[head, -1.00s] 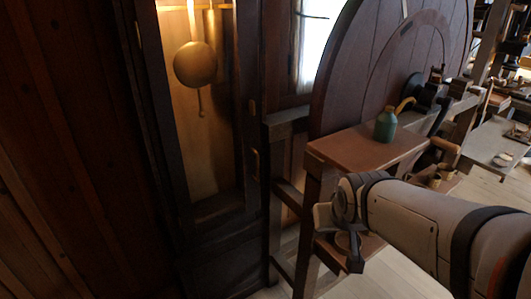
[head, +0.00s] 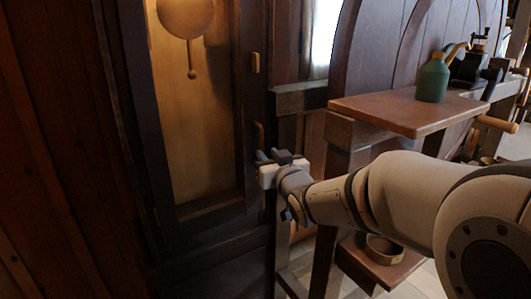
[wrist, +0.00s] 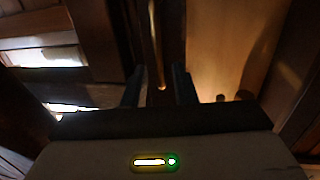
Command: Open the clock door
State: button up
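The clock door (head: 247,100) is a dark wood frame at the left in the head view, and it looks closed. Behind it hang a brass pendulum (head: 185,15) and a lit back panel. A slim upright brass handle (head: 259,135) sits on the door's right side. My gripper (head: 270,155) is open just in front of the handle's lower part. In the wrist view my gripper's two fingers (wrist: 159,88) stand apart, and the handle (wrist: 156,45) shows between them. I cannot tell whether they touch it.
A small brass latch (head: 255,62) is above the handle. To the right, a wooden bench (head: 400,112) carries a green bottle (head: 433,80), with a large dark wooden wheel (head: 400,45) behind. A round container (head: 384,248) stands on the low shelf under my arm.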

aim_at(262, 147)
jog(key=b+x, duration=0.1)
jog(key=x, duration=0.5)
jog(key=shift+w, duration=0.4)
jog(key=shift+c, duration=0.6)
grip_shut()
